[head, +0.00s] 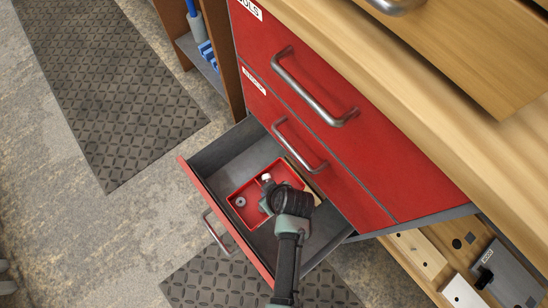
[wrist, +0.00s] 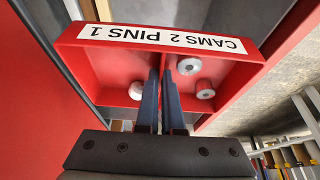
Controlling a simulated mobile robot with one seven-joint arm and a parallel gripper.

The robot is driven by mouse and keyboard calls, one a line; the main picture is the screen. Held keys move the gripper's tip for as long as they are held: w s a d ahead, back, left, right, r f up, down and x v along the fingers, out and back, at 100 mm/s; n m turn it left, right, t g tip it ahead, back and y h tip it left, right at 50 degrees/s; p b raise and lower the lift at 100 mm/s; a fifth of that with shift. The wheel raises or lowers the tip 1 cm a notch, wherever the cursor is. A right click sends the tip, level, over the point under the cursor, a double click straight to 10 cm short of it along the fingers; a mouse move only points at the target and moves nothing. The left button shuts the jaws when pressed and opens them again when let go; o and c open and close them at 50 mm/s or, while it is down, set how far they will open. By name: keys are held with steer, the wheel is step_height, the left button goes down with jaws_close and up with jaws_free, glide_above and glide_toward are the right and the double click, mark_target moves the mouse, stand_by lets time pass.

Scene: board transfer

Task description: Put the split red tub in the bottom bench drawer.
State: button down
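The split red tub (head: 252,191) is inside the open bottom bench drawer (head: 222,157), seen in the head view. Whether it rests on the drawer floor I cannot tell. In the wrist view the tub (wrist: 105,62) has a white label reading "CAMS 2 PINS 1". One pale round piece (wrist: 136,91) lies left of the middle and two grey-white pieces (wrist: 189,66) lie to the right. My gripper (wrist: 162,75) reaches down into the tub's middle, its fingers close together on the divider, which they mostly hide. My gripper also shows over the tub in the head view (head: 268,192).
Two closed red drawers (head: 330,150) stand above the open one, with bar handles jutting out. A wooden benchtop (head: 400,75) lies above them. A pale object (head: 300,175) lies beside the tub in the drawer. A shelf with boards (head: 420,250) is at lower right. Dark mats cover part of the floor.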

steer(key=f+b, duration=0.5)
steer(key=f, duration=0.2)
steer(key=f+b, duration=0.6)
steer(key=f, duration=0.2)
steer(key=f+b, duration=0.6)
steer(key=f, duration=0.1)
steer(key=shift+w+f, duration=0.15)
steer(key=shift+w, duration=0.25)
steer(key=shift+f, duration=0.15)
steer(key=c, duration=1.1)
jaws_free()
steer(key=shift+o, duration=0.2)
steer(key=shift+r, duration=0.3)
steer(key=p+v, duration=0.7)
steer(key=v, duration=0.4)
steer(key=shift+s+r, duration=0.2)
steer(key=shift+r, duration=0.15)
